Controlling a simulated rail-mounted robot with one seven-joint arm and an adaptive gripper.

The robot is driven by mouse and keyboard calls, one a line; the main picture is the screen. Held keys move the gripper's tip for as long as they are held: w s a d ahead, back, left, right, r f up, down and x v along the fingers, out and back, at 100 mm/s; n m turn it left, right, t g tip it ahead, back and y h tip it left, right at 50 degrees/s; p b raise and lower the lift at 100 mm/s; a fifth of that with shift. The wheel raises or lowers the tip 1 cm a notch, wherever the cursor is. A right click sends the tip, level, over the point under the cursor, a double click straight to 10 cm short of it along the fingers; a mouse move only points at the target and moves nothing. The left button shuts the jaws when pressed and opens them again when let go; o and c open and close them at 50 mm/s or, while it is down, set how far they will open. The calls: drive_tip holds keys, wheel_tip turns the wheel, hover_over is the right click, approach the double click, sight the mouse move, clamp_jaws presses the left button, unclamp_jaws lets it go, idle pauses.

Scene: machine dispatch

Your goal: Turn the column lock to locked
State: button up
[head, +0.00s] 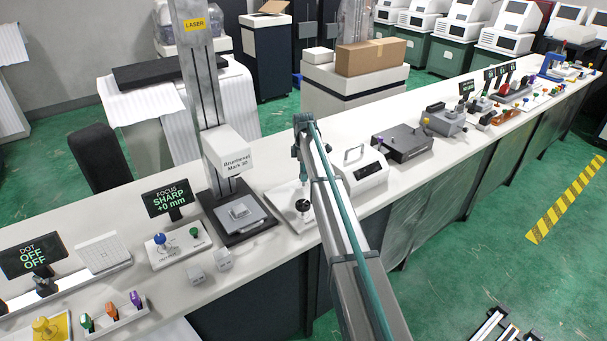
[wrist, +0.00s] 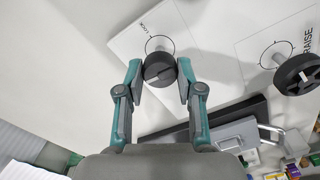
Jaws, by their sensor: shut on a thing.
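The lock knob (wrist: 158,70) is a black round knob on a white plate (wrist: 125,45), beside a printed ring and a label that reads like LOCK. My gripper (wrist: 159,78) is shut on this knob, one finger on each side, in the wrist view. A pale mark shows on the knob's face; I cannot tell which setting it indicates. A second black knob (wrist: 296,75), beside the label RAISE, stands apart to the right. In the head view my gripper (head: 303,178) is over the white panel (head: 281,196), where a black knob (head: 303,205) shows. My arm hides part of the panel.
The laser marker's column (head: 200,80) and dark base (head: 240,228) stand left of the panel. A white box with a handle (head: 362,172) stands close on the right. A FOCUS display (head: 168,198) reads SHARP +0 mm; another (head: 33,256) reads DOT OFF OFF.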

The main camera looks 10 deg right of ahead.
drive_tip(key=m+b, duration=0.1)
drive_tip(key=m, duration=0.3)
drive_tip(key=m+b, duration=0.1)
drive_tip(key=m, duration=0.3)
drive_tip(key=shift+m, duration=0.3)
drive_tip(key=m, duration=0.4)
drive_tip(key=shift+m+b, duration=0.45)
drive_tip(key=shift+m, duration=1.65)
drive_tip(key=o, duration=1.1)
drive_tip(key=shift+o, duration=0.2)
wheel_tip(320, 180, up, 12)
